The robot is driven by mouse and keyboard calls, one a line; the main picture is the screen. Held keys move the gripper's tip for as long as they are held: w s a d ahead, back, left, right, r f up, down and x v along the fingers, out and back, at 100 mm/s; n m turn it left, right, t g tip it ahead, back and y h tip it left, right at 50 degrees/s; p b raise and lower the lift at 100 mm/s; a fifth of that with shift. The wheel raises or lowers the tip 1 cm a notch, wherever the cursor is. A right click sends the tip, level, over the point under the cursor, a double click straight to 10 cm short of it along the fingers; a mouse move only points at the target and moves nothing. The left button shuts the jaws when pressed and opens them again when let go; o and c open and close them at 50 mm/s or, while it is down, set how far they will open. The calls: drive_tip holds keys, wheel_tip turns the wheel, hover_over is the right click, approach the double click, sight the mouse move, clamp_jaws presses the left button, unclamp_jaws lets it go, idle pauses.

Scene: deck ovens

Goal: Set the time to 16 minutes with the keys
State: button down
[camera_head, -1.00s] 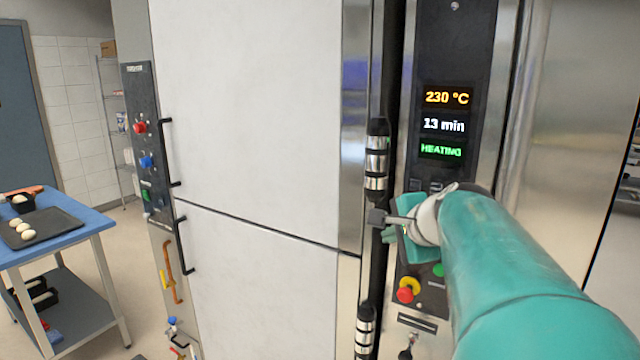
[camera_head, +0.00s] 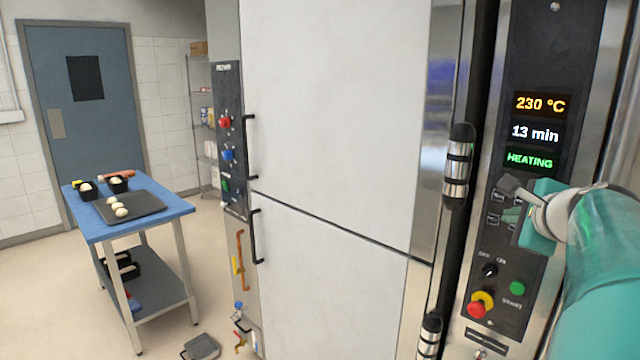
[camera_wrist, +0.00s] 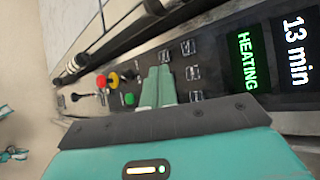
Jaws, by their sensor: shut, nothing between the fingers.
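The control panel's time display (camera_head: 535,133) reads 13 min; it also shows sideways in the wrist view (camera_wrist: 293,50). Above it the temperature display (camera_head: 540,104) reads 230 °C, and below it a green line (camera_head: 530,160) reads HEATING. Small dark keys (camera_head: 493,220) sit under the displays; several show in the wrist view (camera_wrist: 192,73). My teal gripper (camera_head: 511,214) is in front of these keys and partly hides them. In the wrist view its fingers (camera_wrist: 158,72) are together and empty, pointing at the key area. I cannot tell whether they touch a key.
Below the keys are a black knob (camera_head: 489,270), a green start button (camera_head: 517,288) and a red-and-yellow emergency button (camera_head: 480,303). A steel door handle (camera_head: 457,165) stands out left of the panel.

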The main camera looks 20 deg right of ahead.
sight(521, 201)
drive_tip(key=w+d, duration=0.2)
drive_tip(key=d, duration=0.3)
drive_tip(key=shift+w+d, duration=0.3)
drive_tip(key=shift+d, duration=0.1)
drive_tip(key=shift+d, duration=0.15)
idle(1.6)
drive_tip(key=shift+w+d, duration=0.15)
drive_tip(key=shift+d, duration=0.1)
drive_tip(key=shift+w+d, duration=0.1)
drive_tip(key=shift+d, duration=0.1)
idle(1.2)
drive_tip(key=shift+s+a, duration=0.25)
drive_tip(key=shift+a, duration=0.35)
drive_tip(key=shift+d, duration=0.15)
drive_tip(key=shift+w+d, duration=0.15)
drive_tip(key=shift+d, duration=0.1)
idle(0.4)
